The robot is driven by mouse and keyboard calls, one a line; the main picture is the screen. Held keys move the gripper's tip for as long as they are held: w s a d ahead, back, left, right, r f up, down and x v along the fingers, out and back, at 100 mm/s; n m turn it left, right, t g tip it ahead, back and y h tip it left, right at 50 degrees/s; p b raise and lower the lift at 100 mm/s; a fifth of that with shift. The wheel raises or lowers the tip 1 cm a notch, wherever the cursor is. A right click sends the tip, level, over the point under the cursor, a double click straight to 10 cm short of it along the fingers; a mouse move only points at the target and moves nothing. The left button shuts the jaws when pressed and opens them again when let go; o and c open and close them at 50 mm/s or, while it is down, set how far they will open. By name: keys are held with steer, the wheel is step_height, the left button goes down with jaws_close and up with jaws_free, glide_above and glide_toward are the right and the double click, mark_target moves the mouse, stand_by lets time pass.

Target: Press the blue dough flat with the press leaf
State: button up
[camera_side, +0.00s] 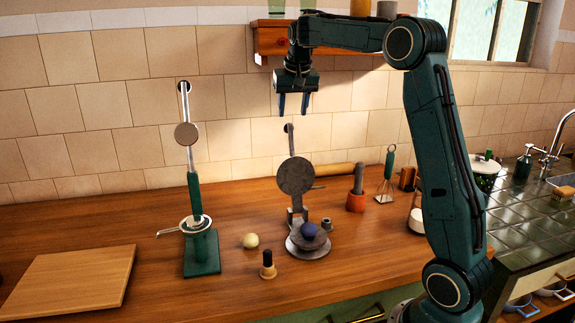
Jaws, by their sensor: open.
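The blue dough (309,230) is a small dark blue ball on the round grey plate (295,243) of the press in the middle of the counter. The press leaf (295,176), a grey disc, stands raised above and behind the dough, apart from it. My gripper (294,104) is open and empty, pointing down in front of the tiled wall, well above the press leaf. Two dark blue fingers show with a gap between them.
A green press (203,252) with a raised disc stands left. A wooden board (68,280) is far left. A shelf (275,38) hangs above.

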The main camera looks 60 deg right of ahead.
mark_target(291, 125)
steer(key=shift+x, duration=3.9)
steer(key=c, duration=0.8)
steer(key=shift+r, duration=0.1)
